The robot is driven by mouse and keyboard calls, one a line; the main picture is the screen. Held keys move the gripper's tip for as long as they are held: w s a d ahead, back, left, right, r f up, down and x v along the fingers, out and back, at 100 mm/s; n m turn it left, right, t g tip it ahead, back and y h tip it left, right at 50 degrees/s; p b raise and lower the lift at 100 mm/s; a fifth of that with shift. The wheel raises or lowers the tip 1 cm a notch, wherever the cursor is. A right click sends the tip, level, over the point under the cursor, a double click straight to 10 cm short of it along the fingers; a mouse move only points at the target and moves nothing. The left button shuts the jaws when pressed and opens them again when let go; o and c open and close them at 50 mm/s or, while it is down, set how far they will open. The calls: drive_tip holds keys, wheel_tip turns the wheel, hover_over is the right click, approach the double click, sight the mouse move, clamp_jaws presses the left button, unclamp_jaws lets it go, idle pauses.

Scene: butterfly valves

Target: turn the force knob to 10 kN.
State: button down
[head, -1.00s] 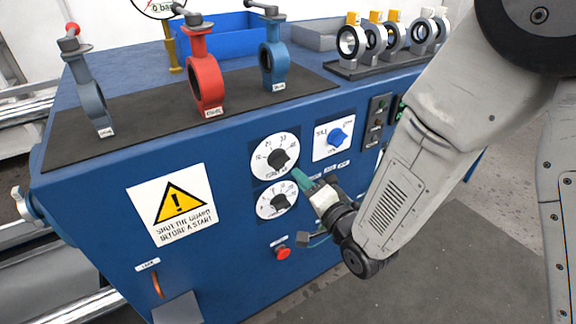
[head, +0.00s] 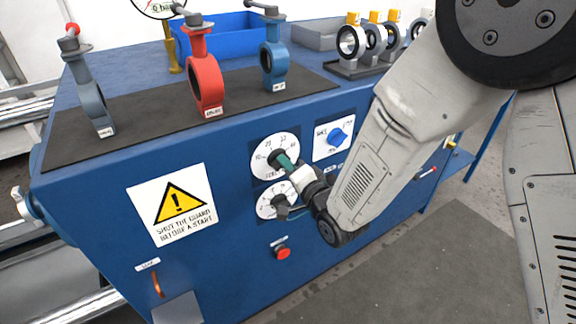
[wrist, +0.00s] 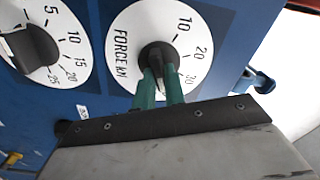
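The force dial (wrist: 195,30) is a white disc marked FORCE kN, with 10, 20 and 30 visible in the wrist view. Its black force knob (wrist: 158,54) is at the middle; its pointer direction is hard to read behind the fingers. In the head view the force dial (head: 268,146) is the upper of two dials on the blue panel. My gripper (wrist: 160,76) has two green fingers, apart with a narrow gap, their tips at the knob's near side. I cannot tell whether they touch it. In the head view my gripper (head: 286,160) partly covers the knob.
A second dial (wrist: 70,70), marked 5 to 25, lies beside it, with its own black knob (wrist: 35,47). A blue selector (head: 337,136) sits to the right, a red button (head: 283,252) below. A warning sign (head: 173,204) is at left. Valves stand on the bench top.

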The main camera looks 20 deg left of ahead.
drive_tip(key=shift+n, duration=0.3)
drive_tip(key=n, duration=1.7)
drive_tip(key=s+n, duration=0.1)
drive_tip(key=n, duration=0.8)
drive_tip(key=shift+a+f, duration=0.1)
drive_tip(key=shift+a, duration=0.2)
drive_tip(key=shift+n, duration=0.3)
drive_tip(key=c, duration=1.5)
unclamp_jaws()
drive_tip(key=shift+o, duration=0.2)
drive_tip(key=shift+w, duration=0.1)
